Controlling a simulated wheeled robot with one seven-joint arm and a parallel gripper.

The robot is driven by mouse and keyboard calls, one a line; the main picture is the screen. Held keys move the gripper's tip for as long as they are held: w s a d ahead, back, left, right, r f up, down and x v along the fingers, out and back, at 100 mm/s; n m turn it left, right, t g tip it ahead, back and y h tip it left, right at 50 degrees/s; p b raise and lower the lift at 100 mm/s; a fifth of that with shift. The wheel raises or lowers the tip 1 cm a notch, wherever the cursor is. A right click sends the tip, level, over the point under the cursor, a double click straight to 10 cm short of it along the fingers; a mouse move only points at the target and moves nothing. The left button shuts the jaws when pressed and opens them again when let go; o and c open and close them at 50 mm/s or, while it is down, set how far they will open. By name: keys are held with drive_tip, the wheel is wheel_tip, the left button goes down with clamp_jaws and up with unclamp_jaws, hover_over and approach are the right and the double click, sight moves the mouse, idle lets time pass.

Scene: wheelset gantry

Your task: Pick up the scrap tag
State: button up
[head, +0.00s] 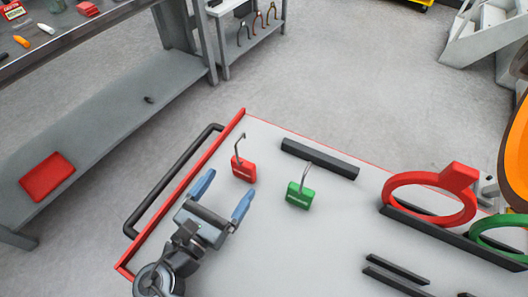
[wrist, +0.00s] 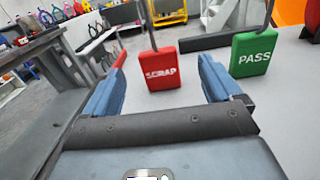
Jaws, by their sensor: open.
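The scrap tag (head: 243,169) is a small red block with a thin grey hook on top. It stands on the light grey cart top (head: 330,228) near the cart's red left edge. In the wrist view the scrap tag (wrist: 161,69) reads "SCRAP" and shows between my fingers, beyond their tips. My gripper (head: 224,190) is open and empty, low over the cart, just short of the red tag. A green tag (head: 299,195) with a similar hook stands to the right of the scrap tag; in the wrist view the green tag (wrist: 252,54) reads "PASS", right of my right finger.
A black bar (head: 319,159) lies behind the tags. A red ring (head: 430,198) and a green ring (head: 497,236) stand at the right. A black handle (head: 168,183) runs along the cart's left side. A grey bench (head: 110,125) stands at the left.

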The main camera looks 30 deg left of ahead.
sight(241, 167)
drive_tip(key=w, duration=0.2)
drive_tip(key=w+b, duration=0.1)
drive_tip(key=w, duration=0.1)
drive_tip(key=w+b, duration=0.1)
drive_tip(key=w, duration=0.1)
drive_tip(key=shift+w+a+f, duration=0.3)
drive_tip(key=shift+w, duration=0.05)
drive_tip(key=shift+w+r, duration=0.1)
drive_tip(key=shift+w, duration=0.4)
drive_tip(key=c, duration=1.1)
drive_tip(key=shift+o, duration=0.2)
